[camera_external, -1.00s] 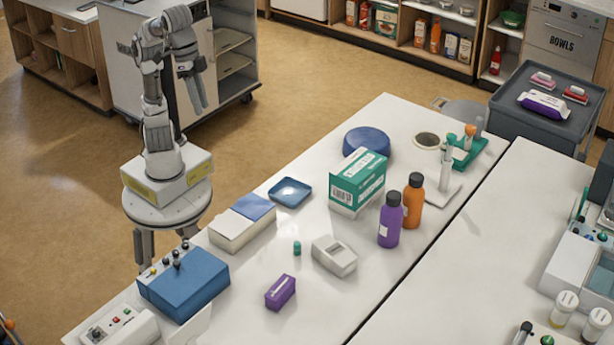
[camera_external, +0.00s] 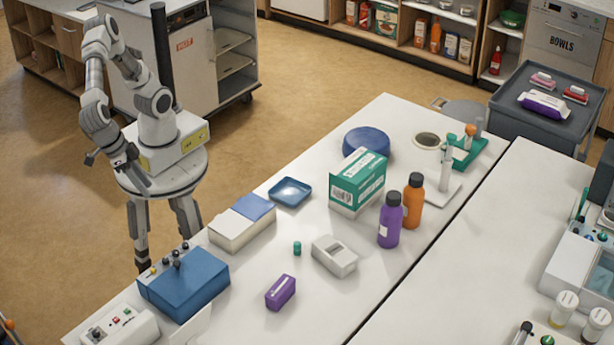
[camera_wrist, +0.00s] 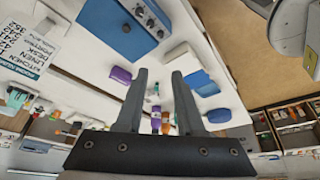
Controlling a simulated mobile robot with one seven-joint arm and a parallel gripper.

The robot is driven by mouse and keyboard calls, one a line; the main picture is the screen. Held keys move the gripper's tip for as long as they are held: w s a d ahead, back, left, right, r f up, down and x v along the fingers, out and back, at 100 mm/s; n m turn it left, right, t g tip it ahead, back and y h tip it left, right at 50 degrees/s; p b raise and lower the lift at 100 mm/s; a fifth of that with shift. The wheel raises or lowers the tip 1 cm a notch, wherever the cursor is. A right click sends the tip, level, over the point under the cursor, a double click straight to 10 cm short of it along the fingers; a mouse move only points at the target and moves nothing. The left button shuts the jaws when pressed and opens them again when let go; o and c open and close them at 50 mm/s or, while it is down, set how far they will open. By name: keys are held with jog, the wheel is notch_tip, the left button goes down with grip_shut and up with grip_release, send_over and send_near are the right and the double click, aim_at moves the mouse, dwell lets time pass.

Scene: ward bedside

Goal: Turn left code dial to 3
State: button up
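A blue box (camera_external: 185,286) stands at the near left end of the white table, with a row of small dials (camera_external: 176,260) along its left edge. In the wrist view the blue box (camera_wrist: 113,32) is at the top, and its pale panel carries dark round dials (camera_wrist: 150,22). Numbers on the dials are too small to read, and I cannot tell which is the left code dial. My gripper (camera_wrist: 159,72) is open and empty, with both fingers apart. In the external view my gripper (camera_external: 128,166) hangs beside my base, left of and apart from the blue box.
A white box with coloured buttons (camera_external: 122,327) stands next to the blue box. A white box with a blue lid (camera_external: 243,222), a blue tray (camera_external: 290,192) and a purple block (camera_external: 280,292) are on the table. Open floor (camera_external: 60,220) lies left of the table.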

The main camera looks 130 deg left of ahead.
send_near(185, 244)
jog(key=b+x, duration=0.2)
jog(key=x, duration=0.5)
jog(key=shift+w+f+b, duration=0.1)
jog(key=shift+f+b, duration=0.2)
jog(key=shift+f, duration=0.05)
grip_shut()
